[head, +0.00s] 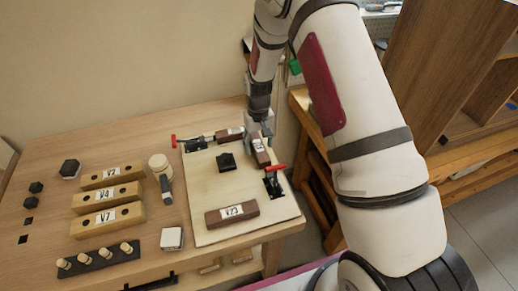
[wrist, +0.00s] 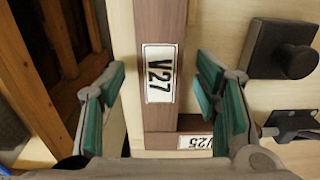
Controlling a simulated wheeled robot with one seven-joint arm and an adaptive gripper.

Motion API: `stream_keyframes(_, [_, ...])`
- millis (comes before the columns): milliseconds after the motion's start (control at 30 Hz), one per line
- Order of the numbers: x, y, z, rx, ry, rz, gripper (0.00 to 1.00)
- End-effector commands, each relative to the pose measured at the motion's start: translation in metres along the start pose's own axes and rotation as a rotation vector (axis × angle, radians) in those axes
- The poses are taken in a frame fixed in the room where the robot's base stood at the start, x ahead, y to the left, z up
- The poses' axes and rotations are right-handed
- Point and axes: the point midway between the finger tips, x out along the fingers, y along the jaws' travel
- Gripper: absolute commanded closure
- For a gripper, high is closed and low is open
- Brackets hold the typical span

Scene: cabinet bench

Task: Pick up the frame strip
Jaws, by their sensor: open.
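Several brown frame strips with white labels lie on a pale board (head: 205,185). The V27 strip (wrist: 160,22) runs between the spread green-padded fingers of my gripper (wrist: 162,92), with a gap on each side. In the head view the V27 strip (head: 261,156) is at the board's right side, with my gripper (head: 261,128) just over its far end, partly hiding it. The V25 strip (head: 228,136) lies across the far edge, and its end (wrist: 180,142) meets V27 in the wrist view. The V23 strip (head: 231,213) lies at the near edge. My gripper is open and empty.
Red-handled clamps stand at the board's far left (head: 190,144) and right (head: 273,182). A black knobbed block (head: 226,162) sits mid-board. Wooden blocks (head: 106,196), a peg rack (head: 98,259) and a white-headed tool (head: 160,165) are left. The bench's right edge is close.

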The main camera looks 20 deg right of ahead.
Motion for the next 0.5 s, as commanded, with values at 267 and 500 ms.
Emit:
stream_keyframes(267, [0.0026, 0.0001, -0.0003, 0.0, 0.001, 0.0, 0.43])
stream_keyframes(500, [0.0024, 0.0, -0.0003, 0.0, 0.0, 0.0, 0.98])
